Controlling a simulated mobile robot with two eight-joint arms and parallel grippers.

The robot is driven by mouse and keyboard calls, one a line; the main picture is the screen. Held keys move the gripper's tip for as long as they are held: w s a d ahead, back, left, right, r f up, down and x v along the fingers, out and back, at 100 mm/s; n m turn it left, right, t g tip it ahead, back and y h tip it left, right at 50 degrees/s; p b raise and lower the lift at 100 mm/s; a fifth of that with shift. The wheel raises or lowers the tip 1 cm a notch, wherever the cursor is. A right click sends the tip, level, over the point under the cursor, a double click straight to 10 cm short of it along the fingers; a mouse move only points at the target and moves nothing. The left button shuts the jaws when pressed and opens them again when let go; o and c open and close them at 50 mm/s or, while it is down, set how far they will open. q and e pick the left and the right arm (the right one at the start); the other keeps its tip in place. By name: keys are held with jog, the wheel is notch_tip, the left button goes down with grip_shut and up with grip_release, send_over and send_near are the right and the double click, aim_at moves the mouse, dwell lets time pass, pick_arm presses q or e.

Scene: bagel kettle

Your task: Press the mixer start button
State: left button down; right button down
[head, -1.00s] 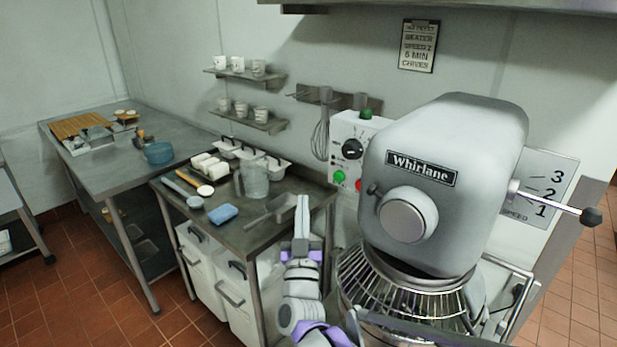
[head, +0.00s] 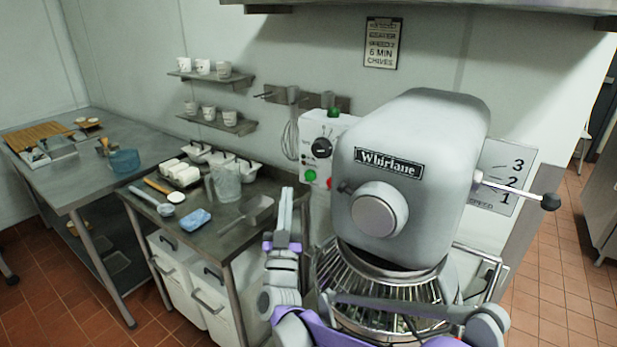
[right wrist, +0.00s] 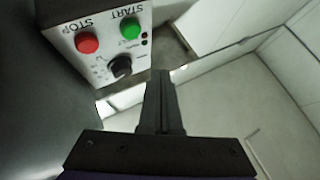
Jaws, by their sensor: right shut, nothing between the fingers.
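The grey mixer (head: 415,180) stands at the centre right. Its white control box (head: 325,150) is on the wall to its left. The green start button (head: 310,175) and the red stop button (head: 329,183) sit low on the box, under a black dial. In the right wrist view the green button (right wrist: 130,28), labelled START, is above the fingers, beside the red STOP button (right wrist: 87,42). My right gripper (head: 286,195) is shut and empty, pointing up, left of and slightly below the start button in the picture. The fingers (right wrist: 160,78) appear clear of the box. My left gripper is out of view.
A steel table (head: 225,235) with a jug (head: 226,182), scoop and blue sponge stands left of my gripper. A wire guard (head: 350,290) covers the mixer bowl. My arm crosses in front of it. A whisk (head: 290,138) hangs left of the box.

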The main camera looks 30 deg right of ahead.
aim_at(310, 176)
jog(key=shift+w+d, duration=0.35)
jog(key=shift+d, duration=0.45)
jog(key=shift+w+d, duration=0.35)
jog(key=shift+d, duration=0.5)
jog(key=shift+w+d, duration=0.35)
jog(key=shift+d, duration=0.45)
jog(key=shift+w+d, duration=0.15)
jog(key=shift+d, duration=0.2)
